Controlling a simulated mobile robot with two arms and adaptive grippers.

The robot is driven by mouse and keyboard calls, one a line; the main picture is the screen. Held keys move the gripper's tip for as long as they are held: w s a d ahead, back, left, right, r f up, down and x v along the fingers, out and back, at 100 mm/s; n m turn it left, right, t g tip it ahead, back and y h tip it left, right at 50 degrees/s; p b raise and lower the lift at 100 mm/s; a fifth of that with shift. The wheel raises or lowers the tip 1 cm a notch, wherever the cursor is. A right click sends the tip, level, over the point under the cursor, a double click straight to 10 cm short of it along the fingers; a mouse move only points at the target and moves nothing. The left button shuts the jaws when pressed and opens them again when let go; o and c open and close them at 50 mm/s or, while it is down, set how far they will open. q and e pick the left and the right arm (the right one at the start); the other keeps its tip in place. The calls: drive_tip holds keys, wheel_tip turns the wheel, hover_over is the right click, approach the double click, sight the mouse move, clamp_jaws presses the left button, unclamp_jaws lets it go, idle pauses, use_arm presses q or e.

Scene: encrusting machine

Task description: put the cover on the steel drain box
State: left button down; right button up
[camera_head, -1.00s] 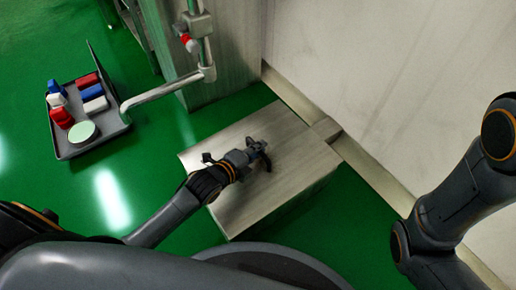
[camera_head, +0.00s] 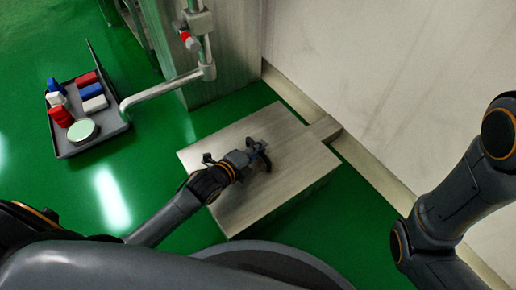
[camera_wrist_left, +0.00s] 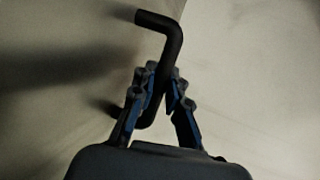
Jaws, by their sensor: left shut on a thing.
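The cover (camera_head: 285,175) is a flat pale steel plate with a dark bent handle (camera_head: 266,161). It lies over the steel drain box (camera_head: 300,196), a low box on the floor, and hides its inside. I cannot tell whether the cover is fully seated or slightly raised. My left gripper (camera_head: 256,153) is over the middle of the cover, shut on the handle. In the left wrist view, the black handle (camera_wrist_left: 172,48) runs between the blue-lined fingers (camera_wrist_left: 160,88), above the pale plate. My right arm shows at the right edge, but its gripper is out of view.
A short steel channel (camera_head: 324,129) joins the box to the wall base. A steel pipe (camera_head: 160,91) and a steel cabinet (camera_head: 230,65) stand behind. An open grey case (camera_head: 94,142) with coloured items lies at left. The green floor between is clear.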

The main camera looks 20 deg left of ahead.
use_arm(q)
drive_tip(key=shift+f, duration=0.15)
drive_tip(key=shift+s+f, duration=0.1)
drive_tip(key=shift+f, duration=0.2)
drive_tip(key=c, duration=1.3)
unclamp_jaws()
drive_tip(key=shift+f, duration=0.1)
drive_tip(key=shift+o, duration=0.2)
